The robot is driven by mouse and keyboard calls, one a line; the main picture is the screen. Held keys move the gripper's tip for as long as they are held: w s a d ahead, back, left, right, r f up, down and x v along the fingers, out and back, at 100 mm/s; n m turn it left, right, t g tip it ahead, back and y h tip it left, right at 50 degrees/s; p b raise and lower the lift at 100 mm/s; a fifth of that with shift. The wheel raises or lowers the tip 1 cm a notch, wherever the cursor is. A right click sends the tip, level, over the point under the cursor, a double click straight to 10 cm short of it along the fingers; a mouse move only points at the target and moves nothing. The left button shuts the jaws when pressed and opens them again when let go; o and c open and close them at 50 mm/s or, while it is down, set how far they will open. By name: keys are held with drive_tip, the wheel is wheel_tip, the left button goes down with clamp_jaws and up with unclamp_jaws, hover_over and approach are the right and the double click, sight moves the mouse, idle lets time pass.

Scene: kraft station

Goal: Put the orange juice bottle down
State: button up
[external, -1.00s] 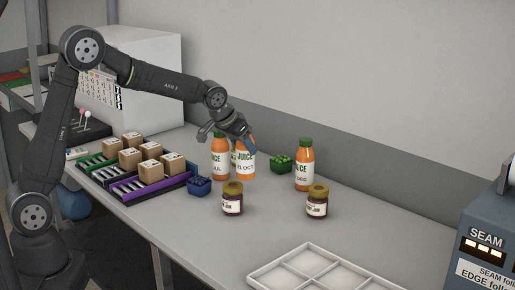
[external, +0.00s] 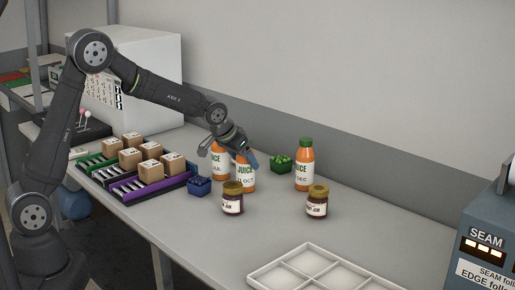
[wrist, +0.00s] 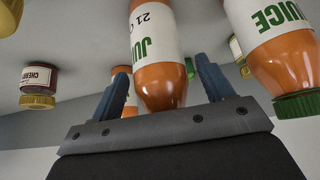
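The orange juice bottle (wrist: 162,80) labelled 21 OCT stands between the two blue fingers of my gripper (wrist: 165,85) in the wrist view. A narrow gap shows on both sides of it, so the fingers look open around its upper part. Its cap is hidden by my gripper. In the external view this bottle (external: 246,176) is upright beneath my gripper (external: 240,155), just behind a dark jam jar (external: 232,205). Its base appears to be at the table surface, though contact is hard to tell.
Another juice bottle (external: 219,166) stands close on the left, and one (external: 303,170) further right. A second jar (external: 317,205), a blue box (external: 199,187) and a green box (external: 281,165) are near. A white divided tray (external: 262,277) lies in front. Table right of the jars is clear.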

drive_tip(key=v, duration=1.2)
drive_tip(key=shift+r, duration=0.25)
drive_tip(key=shift+w, duration=0.1)
drive_tip(key=x, duration=1.2)
drive_tip(key=shift+f, duration=0.45)
wheel_tip(320, 180, up, 2)
drive_tip(key=shift+r, duration=0.25)
drive_tip(key=shift+f, duration=0.1)
